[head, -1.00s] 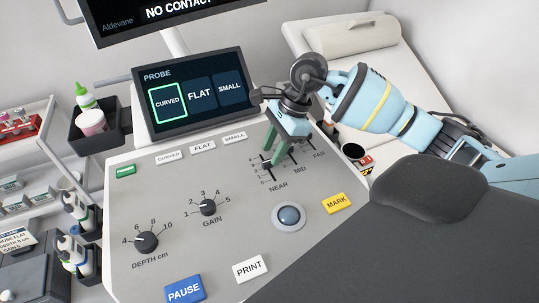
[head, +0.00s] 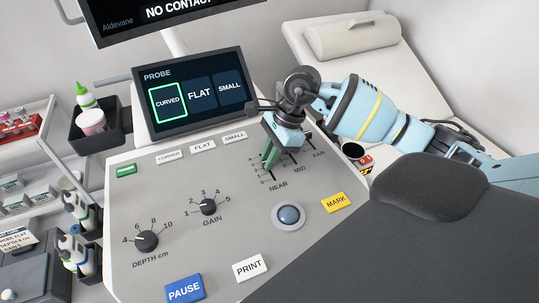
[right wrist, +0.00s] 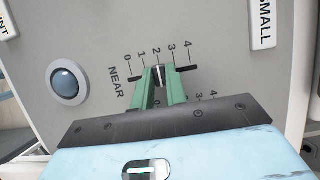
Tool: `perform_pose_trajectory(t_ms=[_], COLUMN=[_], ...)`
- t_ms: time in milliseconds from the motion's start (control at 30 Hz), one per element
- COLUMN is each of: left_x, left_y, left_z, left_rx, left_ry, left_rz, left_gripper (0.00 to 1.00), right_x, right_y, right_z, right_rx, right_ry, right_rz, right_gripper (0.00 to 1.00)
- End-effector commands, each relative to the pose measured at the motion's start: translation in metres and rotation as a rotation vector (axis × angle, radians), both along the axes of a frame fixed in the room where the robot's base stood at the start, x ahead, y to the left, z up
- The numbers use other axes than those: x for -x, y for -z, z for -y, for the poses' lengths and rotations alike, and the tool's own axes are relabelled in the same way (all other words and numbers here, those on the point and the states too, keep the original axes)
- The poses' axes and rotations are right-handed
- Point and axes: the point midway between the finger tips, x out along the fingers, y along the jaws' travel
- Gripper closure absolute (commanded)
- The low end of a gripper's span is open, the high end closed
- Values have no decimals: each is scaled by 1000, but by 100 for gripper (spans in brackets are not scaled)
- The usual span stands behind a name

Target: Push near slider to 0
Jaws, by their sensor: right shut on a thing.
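The near slider's dark knob with a pale line (right wrist: 158,71) sits at about the 2 mark of its 0-to-4 scale in the right wrist view. The 0 end is at the left there, beside the word NEAR. My right gripper (right wrist: 160,77) has its two green fingers shut on the knob, one on each side. In the head view my right gripper (head: 268,161) reaches down onto the NEAR track of the grey console (head: 180,220), and its fingers hide the knob. My left gripper is not in view.
The MID and FAR sliders stand just right of the NEAR one, partly covered by my gripper. The trackball (head: 289,215), yellow MARK key (head: 337,203) and GAIN knob (head: 208,207) are nearby. The probe screen (head: 190,92) stands behind.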

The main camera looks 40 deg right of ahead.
Motion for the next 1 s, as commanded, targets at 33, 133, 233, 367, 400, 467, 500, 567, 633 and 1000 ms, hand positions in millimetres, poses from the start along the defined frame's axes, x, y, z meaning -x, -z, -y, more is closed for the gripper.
perform_pose_trajectory(t_ms=[33,133,233,367,400,467,500,567,633,1000], left_x=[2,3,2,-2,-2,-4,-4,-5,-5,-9], left_y=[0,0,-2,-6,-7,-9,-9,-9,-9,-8], left_z=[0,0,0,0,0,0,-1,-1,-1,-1], left_rx=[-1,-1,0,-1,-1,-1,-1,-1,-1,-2], left_ry=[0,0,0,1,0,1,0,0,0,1], left_rz=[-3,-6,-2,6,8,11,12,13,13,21], left_gripper=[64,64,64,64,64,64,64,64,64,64], right_x=[0,1,8,26,31,37,40,42,43,44], right_y=[0,-1,-1,-1,-1,-1,-2,-1,-1,0], right_z=[0,0,-1,-5,-6,-8,-9,-9,-10,-11], right_rx=[0,0,3,4,4,2,2,1,0,-1], right_ry=[0,0,1,0,-1,-1,0,0,0,-2], right_rz=[1,1,2,2,2,1,2,1,0,-2], right_gripper=[100,100,100,100,100,100,100,100,100,68])
